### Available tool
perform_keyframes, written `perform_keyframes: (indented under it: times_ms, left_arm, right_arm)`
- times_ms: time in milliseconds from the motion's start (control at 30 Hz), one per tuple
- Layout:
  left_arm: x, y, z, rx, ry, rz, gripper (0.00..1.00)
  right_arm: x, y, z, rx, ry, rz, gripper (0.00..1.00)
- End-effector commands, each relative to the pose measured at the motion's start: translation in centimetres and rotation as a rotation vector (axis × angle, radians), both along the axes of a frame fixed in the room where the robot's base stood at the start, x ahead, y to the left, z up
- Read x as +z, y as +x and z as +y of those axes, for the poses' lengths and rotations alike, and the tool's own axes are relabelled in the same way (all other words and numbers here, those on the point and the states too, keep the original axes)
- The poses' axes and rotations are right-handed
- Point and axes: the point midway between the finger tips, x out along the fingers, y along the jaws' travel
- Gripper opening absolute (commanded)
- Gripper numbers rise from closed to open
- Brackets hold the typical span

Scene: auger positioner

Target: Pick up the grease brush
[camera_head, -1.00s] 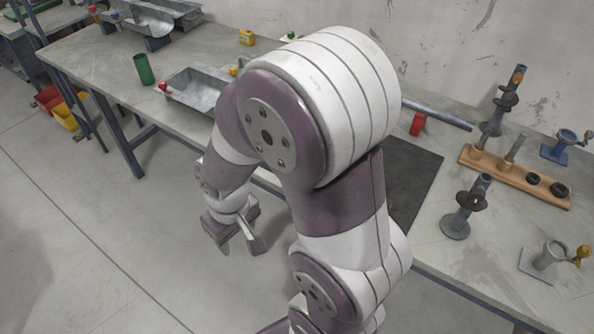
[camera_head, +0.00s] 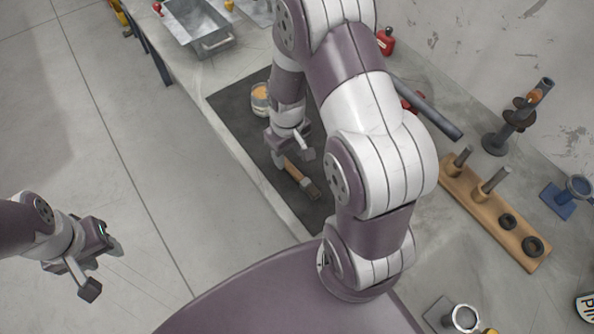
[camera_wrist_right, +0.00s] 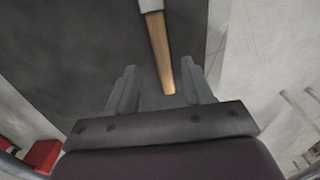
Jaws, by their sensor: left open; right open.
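The grease brush (camera_head: 300,178) lies on the dark mat (camera_head: 232,108) on the bench, with a wooden handle and a dark bristle end towards the lower right. My right gripper (camera_head: 293,157) is open over the handle end, with nothing held. In the right wrist view the wooden handle (camera_wrist_right: 160,50) reaches down between the two open fingers of the right gripper (camera_wrist_right: 158,68), nearer the right finger; the bristle end is out of view there. My left gripper (camera_head: 103,266) is open and empty, over the floor at the left.
A tin with orange-brown content (camera_head: 261,98) stands on the mat near my right wrist. A wooden rack with pegs and dark rings (camera_head: 490,205) is at the right, beside a grey tube (camera_head: 428,108). A metal tray (camera_head: 200,25) stands at the upper left.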

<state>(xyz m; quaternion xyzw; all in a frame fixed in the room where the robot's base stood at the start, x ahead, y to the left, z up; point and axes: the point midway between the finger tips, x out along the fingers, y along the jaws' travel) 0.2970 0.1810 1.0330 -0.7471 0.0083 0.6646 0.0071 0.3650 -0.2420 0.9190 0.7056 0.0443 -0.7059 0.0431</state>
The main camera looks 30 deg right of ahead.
Motion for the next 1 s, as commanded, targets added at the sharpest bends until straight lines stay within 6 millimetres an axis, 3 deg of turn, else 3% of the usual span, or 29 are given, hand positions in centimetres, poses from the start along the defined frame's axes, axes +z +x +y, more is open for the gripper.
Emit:
perform_keyframes:
  times_ms: [167, 400, 433, 567, 600, 1000]
  left_arm:
    - [0.4, 0.0, 0.0, 0.0, 0.0, 0.0, 0.43]
    - [0.4, 0.0, 0.0, 0.0, 0.0, 0.0, 0.43]
    - [0.4, 0.0, 0.0, 0.0, 0.0, 0.0, 0.43]
    - [0.4, 0.0, 0.0, 0.0, 0.0, 0.0, 0.43]
    - [0.4, 0.0, 0.0, 0.0, 0.0, 0.0, 0.43]
    - [1.3, 0.0, 0.0, 0.0, 0.0, 0.0, 0.43]
  right_arm:
    - [-2.9, -0.1, 0.1, -0.001, 0.001, 0.003, 0.51]
    - [-3.4, -0.1, 0.1, -0.001, 0.0, 0.0, 0.51]
    - [-3.4, -0.1, 0.1, -0.001, 0.0, 0.001, 0.48]
    - [-3.4, -0.1, 0.1, -0.001, 0.0, 0.001, 0.06]
    - [-3.4, -0.1, 0.1, 0.0, 0.0, 0.001, 0.0]
    - [-2.4, -0.1, 0.1, 0.0, 0.0, 0.0, 0.0]
